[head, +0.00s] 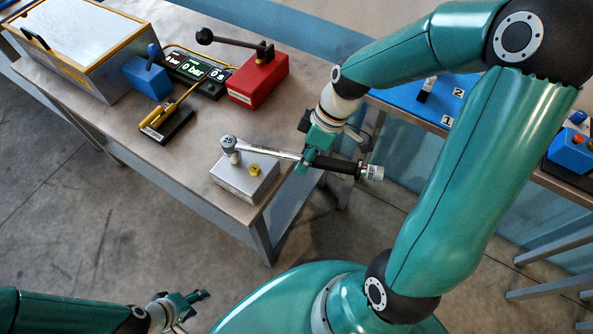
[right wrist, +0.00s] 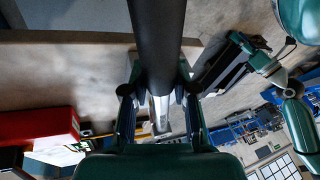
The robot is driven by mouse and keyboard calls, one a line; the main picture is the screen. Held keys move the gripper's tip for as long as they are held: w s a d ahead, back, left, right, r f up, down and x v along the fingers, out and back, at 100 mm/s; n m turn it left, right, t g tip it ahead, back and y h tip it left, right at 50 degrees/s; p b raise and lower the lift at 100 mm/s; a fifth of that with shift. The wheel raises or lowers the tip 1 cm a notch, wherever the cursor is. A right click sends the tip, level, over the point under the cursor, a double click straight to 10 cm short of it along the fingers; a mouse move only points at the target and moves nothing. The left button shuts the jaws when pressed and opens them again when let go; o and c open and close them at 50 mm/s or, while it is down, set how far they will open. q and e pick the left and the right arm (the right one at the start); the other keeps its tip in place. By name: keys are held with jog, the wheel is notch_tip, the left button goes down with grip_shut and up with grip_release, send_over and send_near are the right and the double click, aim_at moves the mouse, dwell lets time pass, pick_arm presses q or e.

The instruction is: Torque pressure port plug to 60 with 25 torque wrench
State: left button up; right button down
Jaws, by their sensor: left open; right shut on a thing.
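The torque wrench (head: 270,148) lies level over a grey metal block (head: 243,184) near the table's front right corner. Its head, marked 25 (head: 229,144), is over the left part of the block; what lies under the head is hidden. A brass plug (head: 255,170) shows on the block's top, to the right of the head. My right gripper (head: 306,160) is shut on the wrench near its black handle. In the right wrist view the dark handle (right wrist: 157,45) runs between the fingers. My left gripper (head: 195,297) is open and empty, low in front of the table.
On the table (head: 195,150) stand a red box with a black lever (head: 258,78), a display reading 0 bar (head: 192,69), a blue block (head: 148,77), a black stand with a yellow tool (head: 167,122) and a lidded case (head: 75,45). A blue mat (head: 420,100) lies on the right.

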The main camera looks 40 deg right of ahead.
jog(key=w+d+n+g+p, duration=0.1)
jog(key=w+d+n+g, duration=0.1)
jog(key=w+d+n, duration=0.3)
jog(key=shift+w, duration=0.7)
jog(key=shift+b, duration=0.45)
dwell(0.4)
jog(key=shift+f+b, duration=0.85)
jog(key=shift+f, duration=0.05)
dwell(0.6)
jog(key=c, duration=1.5)
grip_release()
grip_shut()
